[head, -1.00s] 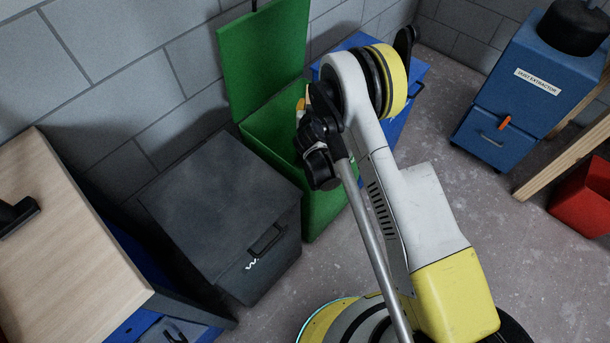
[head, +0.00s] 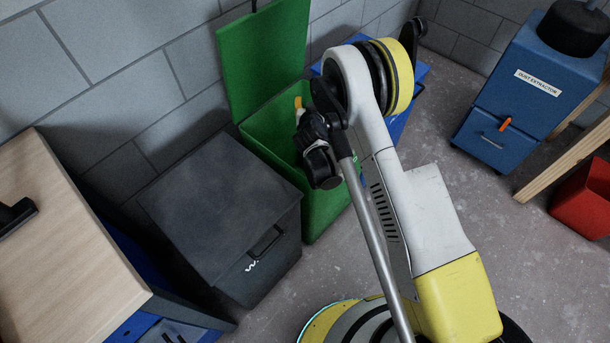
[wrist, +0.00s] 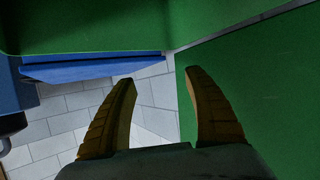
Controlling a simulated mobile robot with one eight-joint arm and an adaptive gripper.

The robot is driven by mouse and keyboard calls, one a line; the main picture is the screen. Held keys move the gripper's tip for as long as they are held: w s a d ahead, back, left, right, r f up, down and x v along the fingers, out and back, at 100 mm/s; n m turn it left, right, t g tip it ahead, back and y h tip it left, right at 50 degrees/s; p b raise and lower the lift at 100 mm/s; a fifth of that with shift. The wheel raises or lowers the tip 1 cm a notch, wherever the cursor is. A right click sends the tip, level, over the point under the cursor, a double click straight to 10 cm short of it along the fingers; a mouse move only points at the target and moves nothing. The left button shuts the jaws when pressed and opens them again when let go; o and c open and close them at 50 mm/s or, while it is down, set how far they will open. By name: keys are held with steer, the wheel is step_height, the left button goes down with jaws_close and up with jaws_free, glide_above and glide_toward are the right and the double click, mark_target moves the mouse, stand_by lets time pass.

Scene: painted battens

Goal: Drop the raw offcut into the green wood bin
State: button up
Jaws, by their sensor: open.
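The green wood bin (head: 325,208) stands against the block wall with its green lid (head: 262,60) raised. My gripper (head: 299,103) is at the bin's open top, largely hidden behind my own arm. A yellow-orange fingertip shows there. In the wrist view my gripper (wrist: 160,78) has its two fingers spread apart, with nothing between them. Green bin panels (wrist: 265,90) fill the right and top of that view. I see no raw offcut in either view, and the inside of the bin is mostly hidden.
A closed dark grey bin (head: 215,215) stands left of the green one, and a blue bin (head: 412,98) stands behind my arm. A wooden-topped bench (head: 70,230) is at left. A blue dust extractor (head: 520,95) and red bin (head: 585,200) stand right. Floor between is clear.

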step_height(320, 180, up, 8)
steer(key=shift+f, duration=0.25)
